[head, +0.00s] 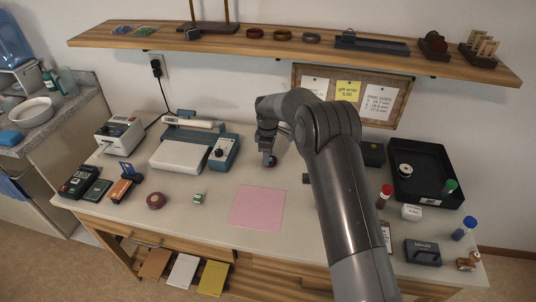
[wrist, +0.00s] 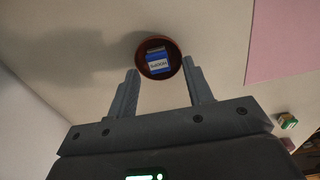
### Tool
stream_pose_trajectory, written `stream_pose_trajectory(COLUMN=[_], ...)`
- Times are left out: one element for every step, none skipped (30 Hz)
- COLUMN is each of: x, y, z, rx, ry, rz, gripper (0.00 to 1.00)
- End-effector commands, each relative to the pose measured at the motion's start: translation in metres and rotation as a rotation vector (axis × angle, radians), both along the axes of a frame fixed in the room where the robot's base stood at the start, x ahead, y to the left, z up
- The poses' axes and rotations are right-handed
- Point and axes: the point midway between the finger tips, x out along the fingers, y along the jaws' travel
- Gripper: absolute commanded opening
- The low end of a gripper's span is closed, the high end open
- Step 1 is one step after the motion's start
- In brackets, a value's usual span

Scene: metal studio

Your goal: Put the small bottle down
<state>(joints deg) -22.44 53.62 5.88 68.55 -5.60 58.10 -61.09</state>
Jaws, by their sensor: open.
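A white and blue device (head: 180,156) stands left of my gripper. A black tray (head: 424,172) and bottles with red (head: 386,190), green (head: 450,186) and blue (head: 469,222) caps are at the right. A wooden shelf (head: 290,50) runs above. The pink mat is bare.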

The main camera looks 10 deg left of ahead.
Motion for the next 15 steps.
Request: stream_pose_trajectory(x=[0.0,0.0,0.0,0.0,0.0,0.0,0.0,0.0,0.0,0.0,0.0,0.0,0.001,0.001,0.001], y=[0.0,0.0,0.0,0.0,0.0,0.0,0.0,0.0,0.0,0.0,0.0,0.0,0.0,0.0,0.0], z=[0.0,0.0,0.0,0.0,0.0,0.0,0.0,0.0,0.0,0.0,0.001,0.003,0.006,0.01,0.016], rx=[0.0,0.0,0.0,0.0,0.0,0.0,0.0,0.0,0.0,0.0,0.0,0.001,0.001,0.002,0.002], ry=[0.0,0.0,0.0,0.0,0.0,0.0,0.0,0.0,0.0,0.0,0.0,-0.001,-0.002,-0.003,-0.003], rz=[0.0,0.0,0.0,0.0,0.0,0.0,0.0,0.0,0.0,0.0,0.0,0.0,0.0,0.0,0.0], gripper=[0.47,0.47,0.47,0.47,0.47,0.47,0.47,0.47,0.47,0.47,0.47,0.47,0.47,0.47,0.47])
